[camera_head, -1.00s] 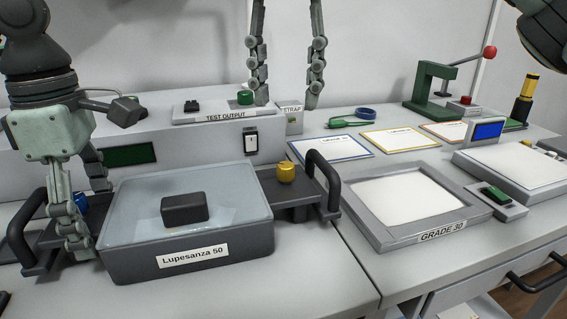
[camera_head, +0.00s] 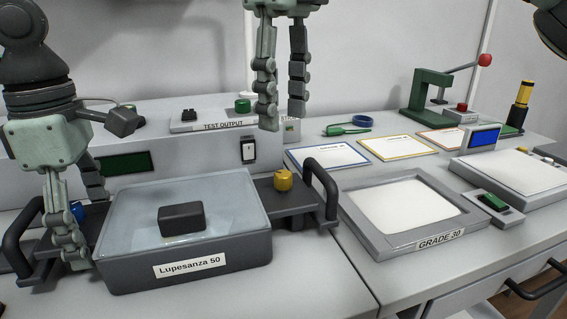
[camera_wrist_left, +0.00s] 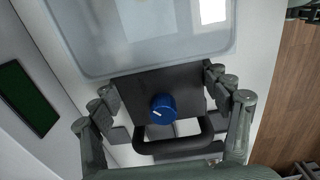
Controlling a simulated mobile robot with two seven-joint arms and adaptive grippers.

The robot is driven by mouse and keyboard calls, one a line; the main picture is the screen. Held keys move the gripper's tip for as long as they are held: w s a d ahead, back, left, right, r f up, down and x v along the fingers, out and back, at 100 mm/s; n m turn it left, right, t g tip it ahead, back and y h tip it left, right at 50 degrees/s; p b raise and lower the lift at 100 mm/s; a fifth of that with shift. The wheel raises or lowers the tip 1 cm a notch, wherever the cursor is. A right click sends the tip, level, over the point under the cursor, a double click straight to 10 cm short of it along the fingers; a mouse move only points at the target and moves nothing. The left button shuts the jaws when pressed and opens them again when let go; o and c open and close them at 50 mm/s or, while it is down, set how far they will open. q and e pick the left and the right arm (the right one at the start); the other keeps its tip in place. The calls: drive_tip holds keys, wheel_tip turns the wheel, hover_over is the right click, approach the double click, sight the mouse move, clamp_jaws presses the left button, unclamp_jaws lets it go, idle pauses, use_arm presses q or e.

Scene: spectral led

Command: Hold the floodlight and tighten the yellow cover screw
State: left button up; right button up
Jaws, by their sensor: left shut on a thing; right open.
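The floodlight (camera_head: 118,268) is a dark grey box with a pale glass top, a black block on it and a label reading "Lupesanza 50". It lies on the bench. The yellow cover screw (camera_head: 283,180) stands upright on its right-hand bracket. A blue knob (camera_wrist_left: 163,108) sits on the left bracket. My left gripper (camera_head: 84,232) is shut on the floodlight's left bracket, its fingers on either side of it in the left wrist view (camera_wrist_left: 165,92). My right gripper (camera_head: 281,118) is open and empty, pointing down above and behind the yellow screw, clear of it.
Black handles (camera_head: 322,190) rise at the floodlight's ends. A "GRADE 30" framed panel (camera_head: 365,225) lies to the right. Behind stands a raised shelf with the "TEST OUTPUT" box (camera_head: 225,125). Bordered sheets (camera_head: 400,147) and a green press (camera_head: 428,92) are at the back right.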

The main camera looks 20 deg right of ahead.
sight(284, 173)
wheel_tip(284, 173, down, 9)
drive_tip(key=shift+r, duration=0.1)
idle(0.3)
clamp_jaws()
